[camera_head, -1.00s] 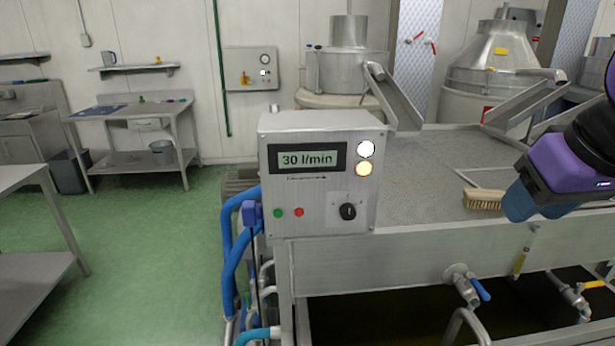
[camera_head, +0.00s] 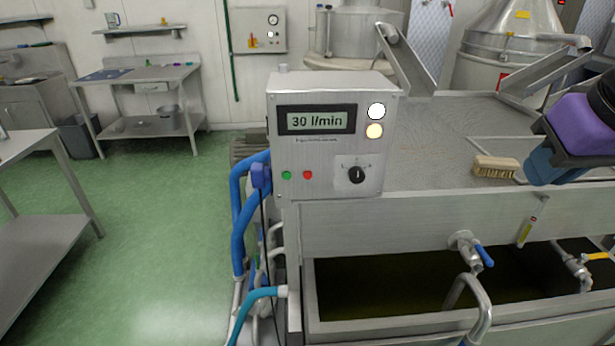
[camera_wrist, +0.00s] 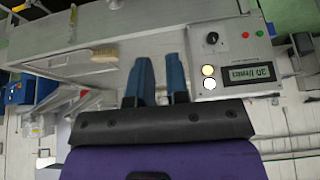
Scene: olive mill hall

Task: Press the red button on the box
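The metal control box (camera_head: 330,150) stands at the left end of the steel trough, with a display reading 30 l/min (camera_head: 317,121). The red button (camera_head: 307,175) is low on its front face, between a green button (camera_head: 286,175) and a black knob (camera_head: 356,175). In the wrist view the red button (camera_wrist: 246,35) shows near the top right, on the box (camera_wrist: 215,60). My gripper (camera_wrist: 160,78) has two blue fingers with a gap between them and nothing in it. In the head view my gripper (camera_head: 541,168) is at the right edge, well right of the box and apart from it.
A wooden brush (camera_head: 496,167) lies on the trough's top near my gripper. Valves with blue (camera_head: 484,256) and yellow (camera_head: 598,256) handles stick out in front. Blue hoses (camera_head: 240,215) run down left of the box.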

